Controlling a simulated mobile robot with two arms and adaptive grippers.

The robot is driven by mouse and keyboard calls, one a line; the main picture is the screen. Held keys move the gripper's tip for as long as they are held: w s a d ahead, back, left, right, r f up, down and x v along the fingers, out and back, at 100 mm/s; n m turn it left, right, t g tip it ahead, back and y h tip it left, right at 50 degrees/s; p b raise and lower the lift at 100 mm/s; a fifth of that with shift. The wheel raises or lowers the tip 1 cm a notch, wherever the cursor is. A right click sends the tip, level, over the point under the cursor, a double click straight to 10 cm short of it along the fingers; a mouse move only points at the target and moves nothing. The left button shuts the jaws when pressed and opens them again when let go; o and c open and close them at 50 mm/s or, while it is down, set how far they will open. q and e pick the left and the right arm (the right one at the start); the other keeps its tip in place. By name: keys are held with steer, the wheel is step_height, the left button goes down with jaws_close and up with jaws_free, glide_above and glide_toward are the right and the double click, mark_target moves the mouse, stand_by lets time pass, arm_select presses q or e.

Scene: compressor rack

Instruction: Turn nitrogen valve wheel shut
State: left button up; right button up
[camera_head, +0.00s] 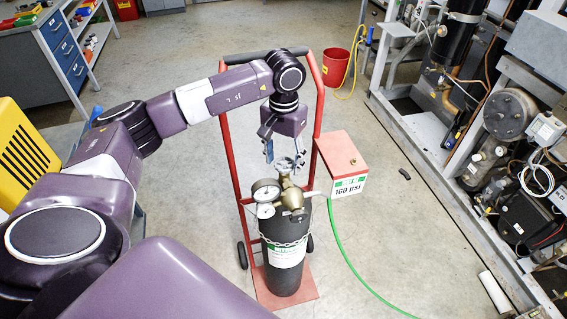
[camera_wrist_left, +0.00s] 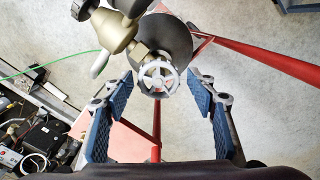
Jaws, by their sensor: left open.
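The nitrogen valve wheel (camera_head: 284,164) is a small grey spoked handwheel on top of the dark nitrogen cylinder (camera_head: 282,262), which stands upright on a red hand truck. In the left wrist view the wheel (camera_wrist_left: 158,78) lies between and just beyond the fingertips. My left gripper (camera_head: 269,148) is open above the wheel, pointing down. Its blue-padded fingers (camera_wrist_left: 158,84) stand on either side of the wheel and appear apart from it. A brass regulator (camera_head: 290,198) with gauges sits beside the wheel. My right gripper is not in view.
The red hand truck (camera_head: 234,165) frames the cylinder. A red box (camera_head: 341,150) with a 160 PSI label hangs at its right. A green hose (camera_head: 345,255) runs across the floor. The compressor rack (camera_head: 425,155) stands at right. A red bucket (camera_head: 335,67) is behind.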

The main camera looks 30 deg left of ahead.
arm_select(q)
steer(key=n+p, duration=0.2)
steer(key=n, duration=0.1)
steer(key=shift+w+d+r, duration=0.1)
steer(key=shift+r, duration=0.3)
steer(key=n+p, duration=0.3)
steer(key=n, duration=0.1)
steer(key=shift+s+p, duration=0.2)
steer(key=shift+p, duration=0.1)
steer(key=shift+w+f+n+b, duration=0.1)
steer(key=shift+f+n+b, duration=0.2)
steer(key=shift+n+b, duration=0.45)
steer(key=shift+n, duration=1.15)
steer(key=n, duration=0.2)
steer(key=shift+n, duration=0.3)
steer(key=n, duration=0.3)
steer(key=shift+n, duration=0.3)
steer(key=n, duration=0.3)
steer(key=shift+n, duration=0.4)
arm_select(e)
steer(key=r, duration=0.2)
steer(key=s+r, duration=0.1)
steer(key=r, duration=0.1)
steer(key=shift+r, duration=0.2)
arm_select(q)
steer(key=shift+c, duration=0.3)
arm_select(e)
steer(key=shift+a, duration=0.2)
